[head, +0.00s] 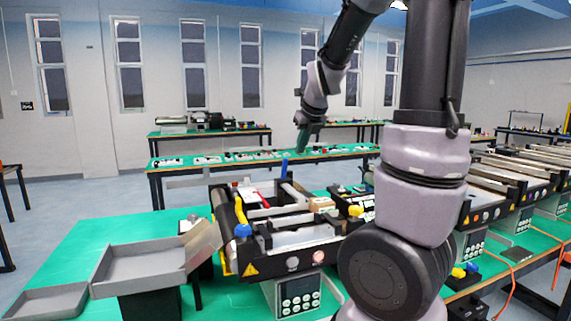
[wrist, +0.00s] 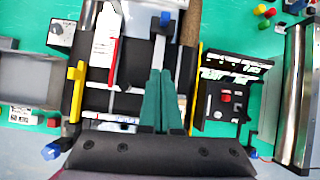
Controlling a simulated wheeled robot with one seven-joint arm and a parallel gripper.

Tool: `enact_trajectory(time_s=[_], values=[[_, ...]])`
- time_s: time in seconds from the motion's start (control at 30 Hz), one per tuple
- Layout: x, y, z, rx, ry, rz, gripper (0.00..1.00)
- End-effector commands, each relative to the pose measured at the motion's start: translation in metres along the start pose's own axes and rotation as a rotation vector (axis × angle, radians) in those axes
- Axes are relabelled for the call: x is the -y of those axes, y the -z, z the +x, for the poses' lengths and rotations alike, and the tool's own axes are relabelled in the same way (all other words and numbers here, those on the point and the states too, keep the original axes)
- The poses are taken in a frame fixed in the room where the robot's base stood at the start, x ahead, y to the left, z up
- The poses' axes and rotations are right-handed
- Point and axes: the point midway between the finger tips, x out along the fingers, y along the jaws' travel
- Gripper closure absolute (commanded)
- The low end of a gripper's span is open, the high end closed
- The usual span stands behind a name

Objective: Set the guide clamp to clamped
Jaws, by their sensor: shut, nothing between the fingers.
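The mini conveyor (head: 300,238) stands on the green table in front of me, with a black side frame. A blue upright tab (head: 284,168) rises at its far side, and a blue knob (head: 243,230) sits at its near left corner. In the wrist view a blue-ended grey bar (wrist: 160,46) lies just beyond my fingertips, and another blue knob (wrist: 53,150) is at lower left. I cannot tell which blue part is the guide clamp, or its setting. My gripper (head: 303,150) is shut and empty above the conveyor; its green fingers also show in the wrist view (wrist: 162,72).
A grey tray (head: 140,268) stands left of the conveyor. A black control box (wrist: 225,100) is to the right. More conveyors (head: 510,178) line the right.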

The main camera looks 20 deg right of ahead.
Motion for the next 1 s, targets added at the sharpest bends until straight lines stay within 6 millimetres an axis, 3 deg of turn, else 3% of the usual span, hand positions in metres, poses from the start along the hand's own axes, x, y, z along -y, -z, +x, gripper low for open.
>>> enact_trajectory(time_s=[0.57, 1.0], values=[[0.002, -0.002, 0.008, -0.002, 0.010, 0.067, 1.00], [0.004, -0.001, 0.064, -0.005, 0.014, 0.070, 1.00]])
